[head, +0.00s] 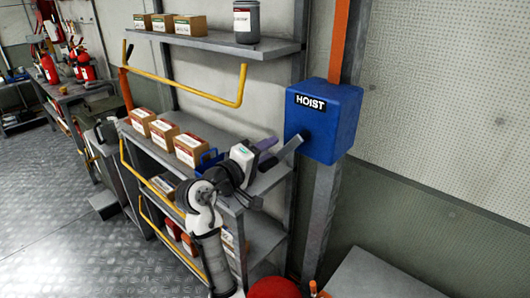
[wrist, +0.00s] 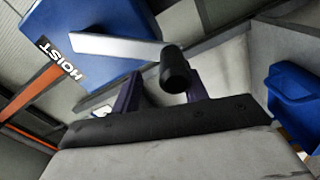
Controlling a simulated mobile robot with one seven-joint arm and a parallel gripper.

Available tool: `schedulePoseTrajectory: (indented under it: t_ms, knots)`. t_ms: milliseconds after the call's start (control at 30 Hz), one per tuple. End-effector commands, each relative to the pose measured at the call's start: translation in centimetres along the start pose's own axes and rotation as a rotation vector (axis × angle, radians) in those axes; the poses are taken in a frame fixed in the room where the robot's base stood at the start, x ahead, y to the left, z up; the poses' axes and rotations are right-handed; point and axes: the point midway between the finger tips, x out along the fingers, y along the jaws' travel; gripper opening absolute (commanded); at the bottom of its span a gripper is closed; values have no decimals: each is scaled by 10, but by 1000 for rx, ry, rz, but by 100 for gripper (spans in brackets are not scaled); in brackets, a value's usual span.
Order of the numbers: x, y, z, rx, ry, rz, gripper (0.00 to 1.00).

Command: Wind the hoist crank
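The blue hoist box (head: 330,135), labelled HOIST, is fixed to a grey post in the head view. It also shows at the upper left of the wrist view (wrist: 105,20). Its flat grey crank arm (head: 290,148) slants down and left from the box; in the wrist view the crank arm (wrist: 115,47) ends at a black round handle (wrist: 174,72) pointing towards me. My gripper (head: 268,152) is at the handle end. In the wrist view the purple fingers (wrist: 162,90) stand apart, with the handle in line with the gap, nearer the right finger. I cannot tell whether they touch.
Shelves (head: 215,42) with small boxes and yellow rails (head: 190,92) stand left of the hoist, close to my arm. A blue bin (wrist: 297,100) is at the right of the wrist view. A grey surface (head: 400,275) lies at the lower right.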

Motion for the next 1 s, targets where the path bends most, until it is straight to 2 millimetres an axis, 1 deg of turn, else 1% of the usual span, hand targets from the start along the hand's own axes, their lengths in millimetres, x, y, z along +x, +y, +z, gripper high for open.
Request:
schedulePoseTrajectory:
  t_ms: [300, 367, 433, 567, 800, 900, 1000]
  knots:
    - [-2, -2, -2, -2, 4, -2, 43]
    - [-5, -2, -2, -2, 5, -2, 43]
    - [-12, -3, -2, -1, 6, -1, 43]
    - [-36, -4, -2, 0, 8, -2, 43]
    - [-92, -4, -1, 1, 8, -1, 43]
    - [-111, -3, -1, 0, 7, -1, 43]
    - [-125, -2, -1, 1, 6, -1, 43]
